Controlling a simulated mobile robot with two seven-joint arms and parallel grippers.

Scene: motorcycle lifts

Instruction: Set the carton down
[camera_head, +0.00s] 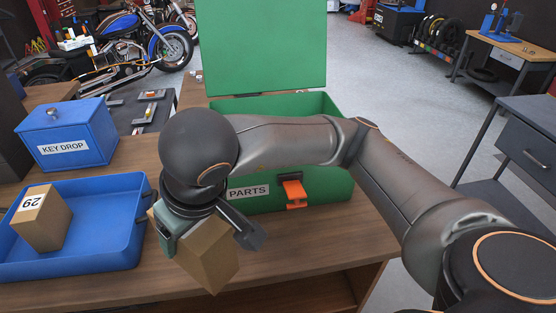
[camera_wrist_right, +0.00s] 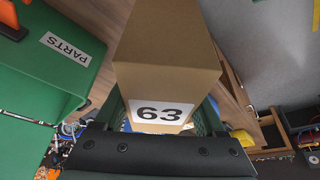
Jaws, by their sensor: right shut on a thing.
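My right gripper (camera_head: 207,232) is shut on a brown carton (camera_head: 209,257), held tilted in front of the wooden bench (camera_head: 290,258). In the right wrist view the carton (camera_wrist_right: 168,45) shows a white label reading 63 between the fingers. I cannot tell from these views whether it touches the bench. Another brown carton (camera_head: 41,219), labelled 29, stands in the blue tray (camera_head: 115,254) at the left. My left gripper is not in view.
A green PARTS box (camera_head: 326,188) with its lid (camera_head: 262,48) raised stands behind my right arm; it also shows in the right wrist view (camera_wrist_right: 50,83). A blue KEY DROP box (camera_head: 65,135) stands behind the tray. Bare bench lies right of the held carton.

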